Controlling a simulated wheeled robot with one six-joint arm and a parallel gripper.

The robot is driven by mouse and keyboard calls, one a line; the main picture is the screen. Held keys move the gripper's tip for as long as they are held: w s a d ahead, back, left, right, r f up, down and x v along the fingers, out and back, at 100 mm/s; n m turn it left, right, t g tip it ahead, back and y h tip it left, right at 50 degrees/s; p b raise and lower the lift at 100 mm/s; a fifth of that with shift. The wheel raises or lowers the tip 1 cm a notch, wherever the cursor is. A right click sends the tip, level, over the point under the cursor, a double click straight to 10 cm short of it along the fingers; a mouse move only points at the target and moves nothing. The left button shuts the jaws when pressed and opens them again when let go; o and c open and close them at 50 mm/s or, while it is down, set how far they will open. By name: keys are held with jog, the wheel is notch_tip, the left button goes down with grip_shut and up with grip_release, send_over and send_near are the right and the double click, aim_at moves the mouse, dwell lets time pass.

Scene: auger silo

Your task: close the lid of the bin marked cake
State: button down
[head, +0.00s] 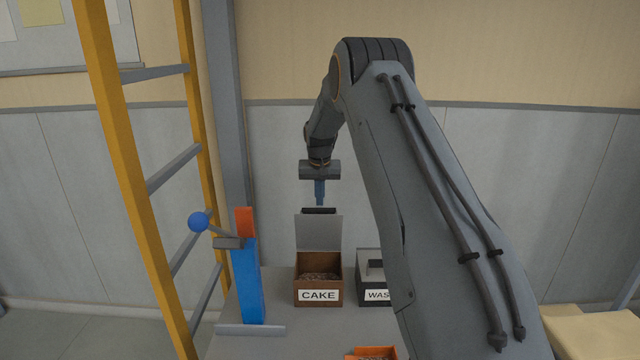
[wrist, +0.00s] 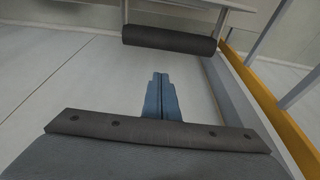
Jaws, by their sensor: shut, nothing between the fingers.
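The bin marked CAKE (head: 319,295) is a brown box on the grey table, with brown loose material inside. Its grey lid (head: 319,232) stands open, upright at the back of the bin, with a dark bar along its top edge. My gripper (head: 319,202) points down just above or behind the lid's top edge; I cannot tell whether it touches. In the wrist view my gripper (wrist: 160,78) has its blue fingers together and empty. A dark roller-like bar (wrist: 170,40), apparently the lid's edge bar, lies beyond the fingertips.
A blue post (head: 247,282) with a lever and blue ball (head: 198,222) stands left. A yellow ladder (head: 124,150) rises further left. An orange container (head: 371,352) is in front.

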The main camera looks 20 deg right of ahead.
jog(key=s, duration=0.1)
jog(key=s+a+p, duration=0.1)
jog(key=s+p, duration=0.1)
jog(key=shift+s+a+r, duration=0.3)
jog(key=shift+s, duration=0.05)
